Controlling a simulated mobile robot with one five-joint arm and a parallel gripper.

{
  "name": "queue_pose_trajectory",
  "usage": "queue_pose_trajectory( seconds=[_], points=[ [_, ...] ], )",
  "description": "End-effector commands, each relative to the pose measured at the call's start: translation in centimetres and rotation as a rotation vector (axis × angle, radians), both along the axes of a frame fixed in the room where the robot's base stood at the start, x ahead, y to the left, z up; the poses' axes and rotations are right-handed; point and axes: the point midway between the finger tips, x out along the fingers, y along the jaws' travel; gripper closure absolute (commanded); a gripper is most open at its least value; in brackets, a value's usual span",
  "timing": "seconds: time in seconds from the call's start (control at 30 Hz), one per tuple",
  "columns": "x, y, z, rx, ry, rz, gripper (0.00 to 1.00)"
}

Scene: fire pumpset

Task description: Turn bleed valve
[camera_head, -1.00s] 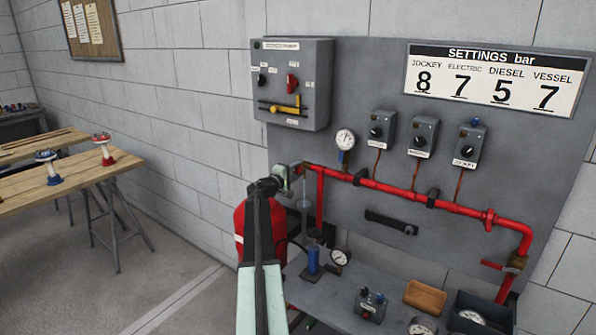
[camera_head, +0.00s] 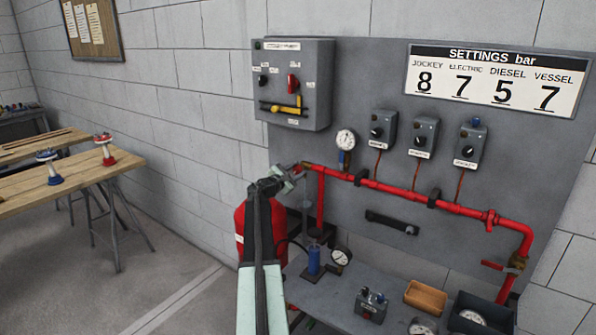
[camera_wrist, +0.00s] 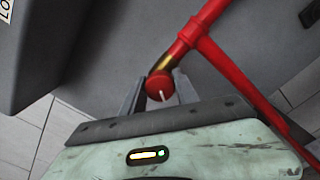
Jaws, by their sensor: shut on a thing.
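The bleed valve (camera_wrist: 158,86) is a round red knob with a white line across its face, on a brass fitting at the left end of the red pipe (camera_wrist: 225,62). In the wrist view my gripper (camera_wrist: 160,78) has one finger on each side of the knob, shut on it. The white line runs slightly tilted from upright. In the head view my gripper (camera_head: 292,174) is at the left end of the pipe and largely hides the knob.
A grey control box (camera_head: 292,85) with a yellow handle is above the pipe. A pressure gauge (camera_head: 346,139) and switch boxes (camera_head: 422,137) are on the panel. A red cylinder (camera_head: 245,225) stands behind my arm. A bench (camera_head: 330,295) below holds a blue hand pump (camera_head: 314,262) and trays.

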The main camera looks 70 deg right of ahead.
Motion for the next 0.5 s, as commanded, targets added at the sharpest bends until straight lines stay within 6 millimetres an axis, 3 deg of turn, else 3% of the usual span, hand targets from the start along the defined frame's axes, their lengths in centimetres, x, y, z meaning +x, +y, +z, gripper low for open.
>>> queue_pose_trajectory(
  seconds=[0.5],
  points=[
    [-0.31,0.06,-0.15,0.038,0.130,-0.007,1.00]
  ],
)
